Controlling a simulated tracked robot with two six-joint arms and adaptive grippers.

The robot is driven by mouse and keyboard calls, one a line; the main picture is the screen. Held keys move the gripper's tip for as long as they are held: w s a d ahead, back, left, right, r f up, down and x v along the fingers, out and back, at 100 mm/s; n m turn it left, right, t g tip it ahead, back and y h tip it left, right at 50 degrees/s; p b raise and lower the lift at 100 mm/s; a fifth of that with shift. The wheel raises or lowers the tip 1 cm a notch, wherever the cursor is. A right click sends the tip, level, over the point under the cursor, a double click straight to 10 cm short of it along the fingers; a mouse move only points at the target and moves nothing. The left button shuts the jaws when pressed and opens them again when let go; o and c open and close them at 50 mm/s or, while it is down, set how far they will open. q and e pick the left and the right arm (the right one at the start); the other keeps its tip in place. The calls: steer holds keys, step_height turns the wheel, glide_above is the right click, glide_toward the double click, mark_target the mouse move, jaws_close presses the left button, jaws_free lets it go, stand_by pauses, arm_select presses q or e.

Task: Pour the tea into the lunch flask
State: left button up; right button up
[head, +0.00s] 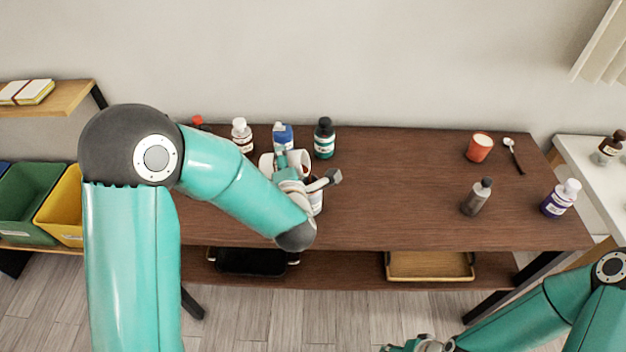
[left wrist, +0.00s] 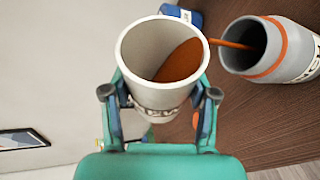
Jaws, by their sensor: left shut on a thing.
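My left gripper (left wrist: 160,102) is shut on a white cup (left wrist: 135,50) with brown-orange tea (left wrist: 181,62) inside. The cup is tilted, and a thin stream of tea runs from its rim into the mouth of the grey lunch flask (left wrist: 300,52), which has an orange ring. In the head view the white cup (head: 302,158) shows behind my left gripper (head: 288,176). The flask (head: 317,196) is mostly hidden there by the gripper and arm. My right gripper (head: 425,346) is at the bottom edge, partly cut off, away from the table.
A white bottle (head: 242,136), a blue container (head: 283,134) and a dark green bottle (head: 324,138) stand close behind the cup. An orange-red cup (head: 479,149), a spoon (head: 514,156), a grey bottle (head: 477,197) and a purple bottle (head: 560,198) are at right. The table's middle is clear.

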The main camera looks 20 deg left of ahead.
arm_select(q)
steer(key=shift+d+r+m+y+b, duration=0.15)
steer(key=shift+r+m+y+b, duration=0.25)
steer(key=shift+m+b, duration=0.15)
stand_by(1.3)
steer(key=shift+w+d+f+m+y+b, duration=0.15)
steer(key=shift+f+m+y+b, duration=0.4)
steer(key=shift+b, duration=0.6)
stand_by(0.8)
steer(key=shift+r+t, duration=0.25)
steer(key=shift+t, duration=0.05)
steer(key=r+p, duration=0.1)
steer(key=p, duration=0.1)
steer(key=shift+r+n+h+p, duration=0.15)
steer(key=shift+n+h+p, duration=0.15)
steer(key=shift+h, duration=0.05)
steer(key=shift+a+f+n+h+p, duration=0.2)
steer(key=shift+a+n+h+p, duration=0.1)
steer(key=shift+n+p, duration=0.1)
steer(key=shift+s+a+f+n+g, duration=0.1)
steer(key=shift+s+f+n+g, duration=0.15)
steer(key=shift+n+g, duration=0.15)
steer(key=shift+w+f+h+b, duration=0.1)
steer(key=shift+f+h+b, duration=0.2)
steer(key=shift+b, duration=0.1)
steer(key=shift+r+n, duration=0.2)
steer(key=shift+n, duration=0.2)
